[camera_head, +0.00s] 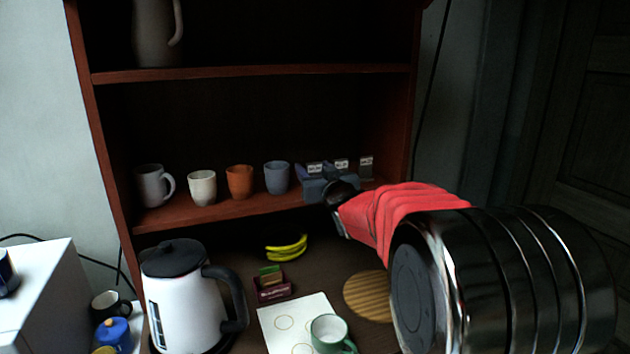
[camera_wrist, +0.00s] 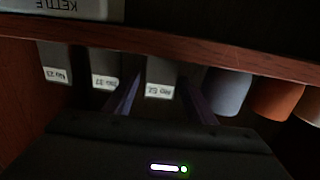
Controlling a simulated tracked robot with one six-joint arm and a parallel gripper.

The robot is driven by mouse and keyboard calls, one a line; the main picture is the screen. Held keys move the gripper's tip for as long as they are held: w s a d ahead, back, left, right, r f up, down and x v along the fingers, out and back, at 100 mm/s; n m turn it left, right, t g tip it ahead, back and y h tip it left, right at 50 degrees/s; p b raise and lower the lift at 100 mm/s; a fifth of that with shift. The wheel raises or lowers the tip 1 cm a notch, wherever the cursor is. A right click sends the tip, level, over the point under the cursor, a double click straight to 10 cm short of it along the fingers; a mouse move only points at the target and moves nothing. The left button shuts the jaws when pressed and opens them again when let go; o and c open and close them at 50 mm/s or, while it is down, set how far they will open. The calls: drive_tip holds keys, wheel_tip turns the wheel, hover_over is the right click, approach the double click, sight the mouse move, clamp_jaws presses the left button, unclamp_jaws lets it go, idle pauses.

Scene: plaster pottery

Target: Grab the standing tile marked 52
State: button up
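The tile marked 52 (camera_wrist: 160,78) stands on the middle shelf, a grey slab with a white label, and appears upside down in the wrist view. In the head view it is the leftmost labelled tile (camera_head: 315,168). My gripper (camera_wrist: 162,86) is open, its two dark fingers to the left and right of this tile, with slight gaps visible. In the head view my gripper (camera_head: 318,186) is in front of the tiles, partly covering their lower parts. Tiles marked 37 (camera_wrist: 104,70) and 23 (camera_wrist: 56,64) stand beside it. How deep the fingers reach is hard to tell.
A blue-grey cup (camera_head: 277,178) stands close left of the tiles, then an orange cup (camera_head: 240,182), a white cup (camera_head: 202,188) and a grey mug (camera_head: 150,186). The upper shelf board (camera_head: 250,73) is above. A kettle (camera_head: 180,295) stands below on the left.

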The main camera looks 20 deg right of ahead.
drive_tip(key=c, duration=1)
drive_tip(key=shift+o, duration=0.2)
wheel_tip(320, 180, up, 10)
drive_tip(key=shift+r, duration=0.1)
idle(0.5)
